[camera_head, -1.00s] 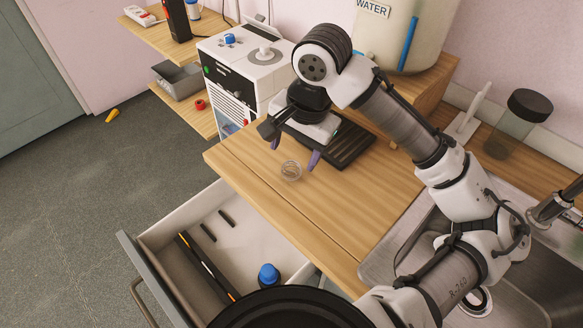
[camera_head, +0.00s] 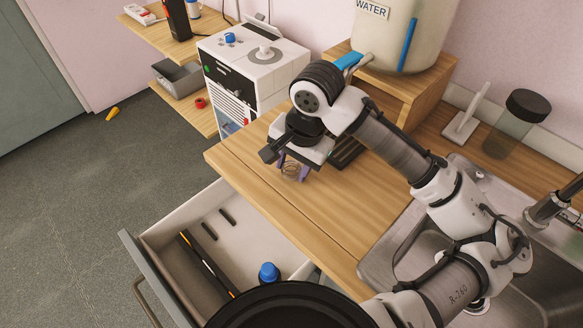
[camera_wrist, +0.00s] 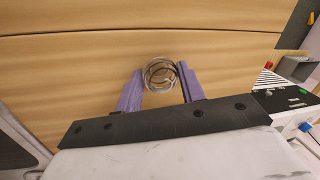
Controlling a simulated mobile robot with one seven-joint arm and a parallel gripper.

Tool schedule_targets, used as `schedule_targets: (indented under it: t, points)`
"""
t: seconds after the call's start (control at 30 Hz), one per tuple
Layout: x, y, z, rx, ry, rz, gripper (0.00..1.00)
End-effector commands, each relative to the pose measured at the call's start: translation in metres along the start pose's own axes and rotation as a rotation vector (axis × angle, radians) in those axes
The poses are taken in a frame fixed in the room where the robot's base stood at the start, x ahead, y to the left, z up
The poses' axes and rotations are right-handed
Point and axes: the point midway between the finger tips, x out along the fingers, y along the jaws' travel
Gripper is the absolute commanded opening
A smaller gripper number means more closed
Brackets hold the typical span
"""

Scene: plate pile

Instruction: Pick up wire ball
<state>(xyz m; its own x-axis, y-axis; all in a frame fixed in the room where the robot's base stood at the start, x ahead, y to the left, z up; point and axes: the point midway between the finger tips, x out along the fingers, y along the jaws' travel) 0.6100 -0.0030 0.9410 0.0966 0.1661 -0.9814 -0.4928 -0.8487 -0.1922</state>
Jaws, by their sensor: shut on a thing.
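The wire ball (camera_wrist: 160,74) is a small round cage of thin metal wire. In the wrist view it sits between the tips of the two purple fingers of my gripper (camera_wrist: 158,82), which is shut on it. In the head view the wire ball (camera_head: 291,170) shows between the fingers of my gripper (camera_head: 293,172), over the wooden counter (camera_head: 250,170) near its left end. I cannot tell whether the ball still touches the counter.
An open drawer (camera_head: 215,250) below the counter holds dark sticks and a blue-capped bottle (camera_head: 268,273). A white machine (camera_head: 258,75) stands behind the counter's left end. A sink (camera_head: 400,240) lies to the right, and a water tank (camera_head: 400,30) stands at the back.

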Motion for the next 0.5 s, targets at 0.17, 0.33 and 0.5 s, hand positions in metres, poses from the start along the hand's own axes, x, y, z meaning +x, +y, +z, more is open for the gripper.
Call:
schedule_targets:
  t: [0.17, 0.33, 0.5]
  points:
    - [0.0, 0.0, 0.0, 0.0, 0.0, 0.0, 0.17]
    - [-0.001, 0.0, 0.0, 0.0, 0.0, 0.0, 0.17]
    - [-0.011, -0.002, -0.001, 0.001, 0.002, 0.001, 0.17]
